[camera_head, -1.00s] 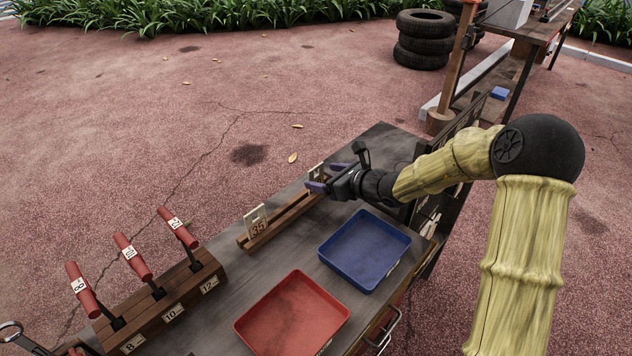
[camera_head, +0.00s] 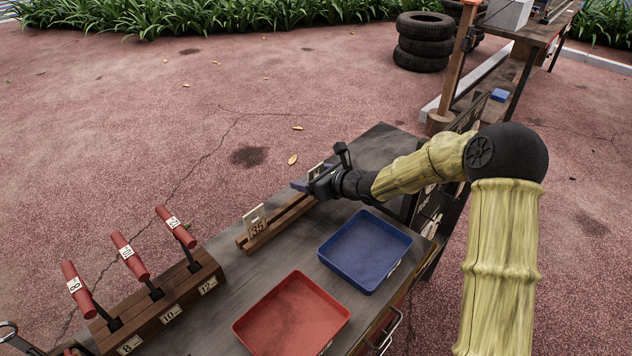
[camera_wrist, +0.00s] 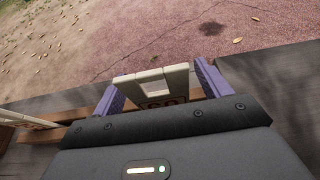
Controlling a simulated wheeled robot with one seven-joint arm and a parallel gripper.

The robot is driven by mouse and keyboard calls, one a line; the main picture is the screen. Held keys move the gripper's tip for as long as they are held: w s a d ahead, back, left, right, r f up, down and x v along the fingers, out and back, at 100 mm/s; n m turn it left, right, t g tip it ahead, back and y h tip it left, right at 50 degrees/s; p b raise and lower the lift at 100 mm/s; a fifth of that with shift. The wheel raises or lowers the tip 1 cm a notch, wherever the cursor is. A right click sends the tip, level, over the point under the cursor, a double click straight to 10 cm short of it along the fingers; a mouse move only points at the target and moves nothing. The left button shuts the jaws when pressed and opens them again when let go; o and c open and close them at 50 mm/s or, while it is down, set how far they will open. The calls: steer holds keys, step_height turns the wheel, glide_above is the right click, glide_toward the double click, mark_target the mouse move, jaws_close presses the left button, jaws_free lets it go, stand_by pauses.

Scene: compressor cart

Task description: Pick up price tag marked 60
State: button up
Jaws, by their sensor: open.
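The price tag marked 60 (camera_wrist: 155,86) is a cream plate standing in the wooden rack (camera_head: 281,222). In the wrist view it sits between the two purple fingers of my gripper (camera_wrist: 155,84). The lower part of the tag is hidden by the gripper body, and its number shows only partly. In the head view my gripper (camera_head: 308,184) is at the far end of the rack, with the tag mostly hidden behind it. The jaws are open around the tag, with a gap visible on at least one side.
Another tag marked 35 (camera_head: 257,224) stands nearer in the same rack. A blue tray (camera_head: 366,282) and a red tray (camera_head: 240,330) lie on the cart. A wooden block (camera_head: 190,290) holds several red-handled tools at the left.

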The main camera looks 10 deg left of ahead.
steer(key=c, duration=1)
steer(key=shift+c, duration=0.2)
steer(key=shift+r, duration=0.15)
step_height(320, 180, up, 10)
steer(key=p, duration=0.3)
